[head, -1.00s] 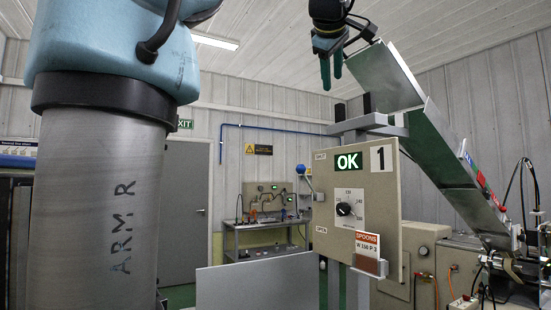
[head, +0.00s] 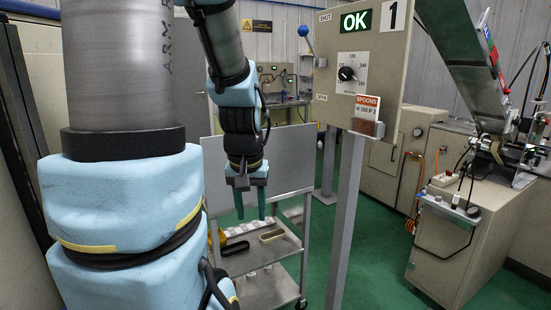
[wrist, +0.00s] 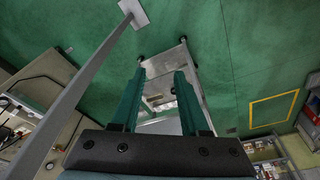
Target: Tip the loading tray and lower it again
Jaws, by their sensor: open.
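A long sloping metal trough (head: 470,70), which appears to be the loading tray, stands at the upper right of the head view. It is tilted, with its low end at the machine on the right and its upper end cut off by the picture. My gripper (head: 251,205) hangs at the centre left, fingers down, in front of a grey trolley. It is open and empty, well left of the trough and apart from it. In the wrist view its two green fingers are spread (wrist: 158,80), with trolley parts and green floor beyond. The trough is not recognisable there.
The grey trolley (head: 270,262) carries several small items. A panel (head: 362,70) reading OK and 1, with a dial, stands on a grey post (head: 347,200) between my gripper and the trough. Beige cabinets (head: 440,250) stand right.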

